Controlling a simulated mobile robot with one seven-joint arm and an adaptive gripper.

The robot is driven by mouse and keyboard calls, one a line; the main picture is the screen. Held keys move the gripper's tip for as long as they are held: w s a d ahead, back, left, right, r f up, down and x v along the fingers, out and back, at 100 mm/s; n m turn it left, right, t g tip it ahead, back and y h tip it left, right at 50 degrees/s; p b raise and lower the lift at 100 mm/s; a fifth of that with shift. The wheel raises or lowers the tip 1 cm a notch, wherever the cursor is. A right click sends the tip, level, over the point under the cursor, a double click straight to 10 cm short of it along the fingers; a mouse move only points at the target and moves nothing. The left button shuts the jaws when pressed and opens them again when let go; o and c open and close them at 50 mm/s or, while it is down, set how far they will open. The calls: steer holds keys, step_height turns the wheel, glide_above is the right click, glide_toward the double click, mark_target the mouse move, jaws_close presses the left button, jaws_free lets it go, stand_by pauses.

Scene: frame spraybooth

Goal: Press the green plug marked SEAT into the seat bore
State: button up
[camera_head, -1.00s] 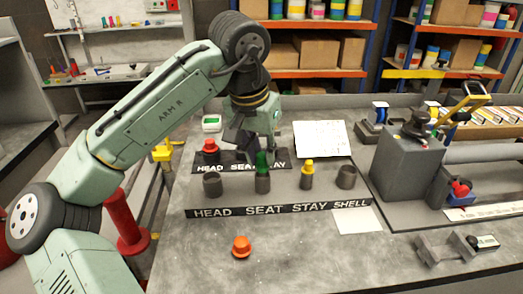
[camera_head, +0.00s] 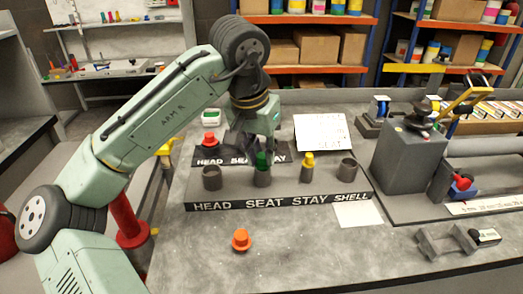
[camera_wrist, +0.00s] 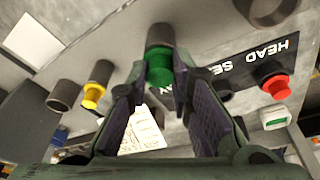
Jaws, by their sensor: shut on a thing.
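The green plug (camera_head: 262,159) stands at the mouth of the grey seat bore (camera_head: 262,178), above the SEAT label. My gripper (camera_head: 252,143) is over it from above. In the wrist view the green plug (camera_wrist: 159,68) is between the two fingertips of my gripper (camera_wrist: 158,75), which are shut on it. Its far end meets the dark bore (camera_wrist: 160,36). I cannot tell how deep the plug sits. Its SEAT marking is not readable.
The head bore (camera_head: 212,178) stands left of the plug. A yellow plug (camera_head: 308,160) is in the stay bore, and the shell bore (camera_head: 347,168) is empty. A red plug (camera_head: 209,140) is behind. An orange plug (camera_head: 241,240) stands on the front bench.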

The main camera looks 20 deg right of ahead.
steer(key=shift+f, duration=0.3)
steer(key=o, duration=1)
